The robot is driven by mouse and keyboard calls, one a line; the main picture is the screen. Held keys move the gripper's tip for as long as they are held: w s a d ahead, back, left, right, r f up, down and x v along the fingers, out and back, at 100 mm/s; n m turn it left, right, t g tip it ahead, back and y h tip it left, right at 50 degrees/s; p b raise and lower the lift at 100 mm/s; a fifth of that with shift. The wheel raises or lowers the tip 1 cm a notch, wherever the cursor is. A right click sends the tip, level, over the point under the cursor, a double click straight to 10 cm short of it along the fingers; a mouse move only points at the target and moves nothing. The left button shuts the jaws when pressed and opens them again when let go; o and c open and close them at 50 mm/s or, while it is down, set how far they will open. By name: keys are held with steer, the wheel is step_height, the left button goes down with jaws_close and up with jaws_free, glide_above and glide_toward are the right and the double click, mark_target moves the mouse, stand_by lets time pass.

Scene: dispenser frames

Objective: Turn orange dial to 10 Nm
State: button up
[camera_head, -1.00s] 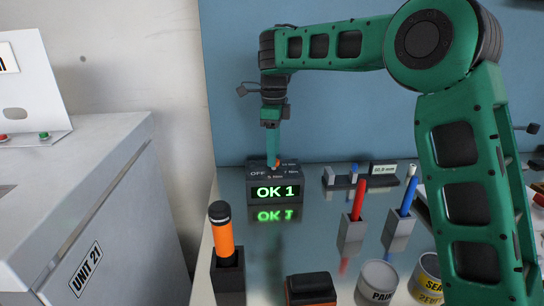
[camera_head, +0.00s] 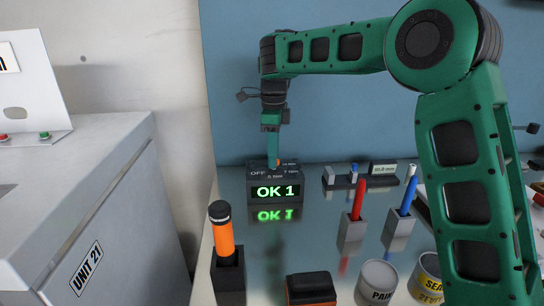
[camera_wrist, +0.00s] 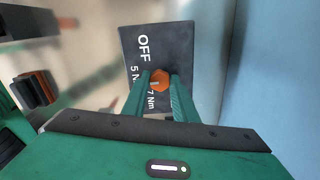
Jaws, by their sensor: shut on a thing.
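The orange dial (camera_wrist: 161,78) sits on top of a dark box (camera_head: 262,180) whose lit green display reads "OK 1". In the wrist view the top shows "OFF", part of "5 Nm" and "7 Nm" around the dial. A pale mark shows on the dial's lower side, but I cannot tell exactly which label it points to. My gripper (camera_wrist: 160,82) is shut on the dial, one green finger on each side. In the head view my gripper (camera_head: 273,157) points down onto the box and mostly hides the dial. A small label, probably "10 Nm", shows behind it.
An orange-handled tool (camera_head: 222,236) stands in a dark holder in front of the box. Red (camera_head: 358,199) and blue (camera_head: 408,195) pens stand in grey holders at right. A paint can (camera_head: 378,282) is nearer. The blue wall (camera_head: 235,80) is close behind.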

steer(key=shift+w+r, duration=0.1)
steer(key=n, duration=1.3)
steer(key=shift+d+r, duration=0.1)
steer(key=n, duration=0.5)
steer(key=shift+n, duration=0.4)
steer(key=n, duration=0.4)
steer(key=shift+n, duration=0.3)
steer(key=o, duration=1)
steer(key=shift+o, duration=0.2)
